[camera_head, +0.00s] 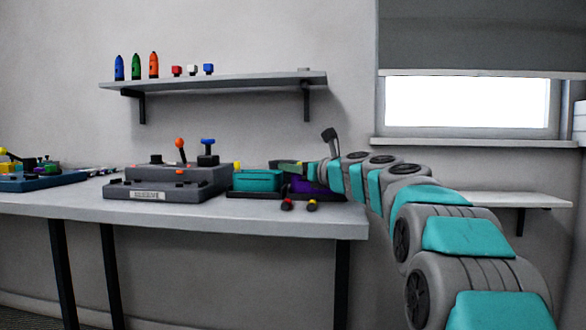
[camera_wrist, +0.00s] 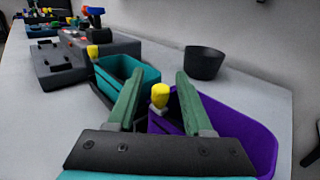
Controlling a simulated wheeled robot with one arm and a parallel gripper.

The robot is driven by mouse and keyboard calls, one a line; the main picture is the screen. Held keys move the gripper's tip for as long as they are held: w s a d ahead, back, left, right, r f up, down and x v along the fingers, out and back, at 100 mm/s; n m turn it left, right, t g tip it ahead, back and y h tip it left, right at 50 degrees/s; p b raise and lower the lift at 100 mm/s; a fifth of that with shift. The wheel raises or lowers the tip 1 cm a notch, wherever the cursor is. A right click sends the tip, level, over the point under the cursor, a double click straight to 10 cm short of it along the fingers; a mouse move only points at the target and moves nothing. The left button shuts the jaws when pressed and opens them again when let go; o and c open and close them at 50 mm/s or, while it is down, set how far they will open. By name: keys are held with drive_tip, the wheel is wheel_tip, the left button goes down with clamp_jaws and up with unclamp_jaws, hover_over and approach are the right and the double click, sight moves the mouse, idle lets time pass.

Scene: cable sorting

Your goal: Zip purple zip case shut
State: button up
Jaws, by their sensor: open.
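The purple zip case (camera_wrist: 235,125) stands at the right end of the table in the wrist view, with its top open. In the head view the purple case (camera_head: 302,186) is partly hidden behind my arm. A yellow zip pull (camera_wrist: 160,95) shows at the case's left edge. My gripper (camera_wrist: 157,78) is open, its two green fingers spread. The yellow pull appears between the fingers in the picture; I cannot tell whether either finger touches it. In the head view my gripper (camera_head: 288,165) is above the cases.
A teal case (camera_wrist: 118,73) with a yellow pull (camera_wrist: 92,51) stands left of the purple one. A dark bowl (camera_wrist: 205,63) is behind. A grey control box (camera_head: 168,184) stands farther left.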

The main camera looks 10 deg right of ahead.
drive_tip(key=shift+w+a, duration=0.15)
drive_tip(key=shift+w, duration=0.2)
clamp_jaws()
idle(1.3)
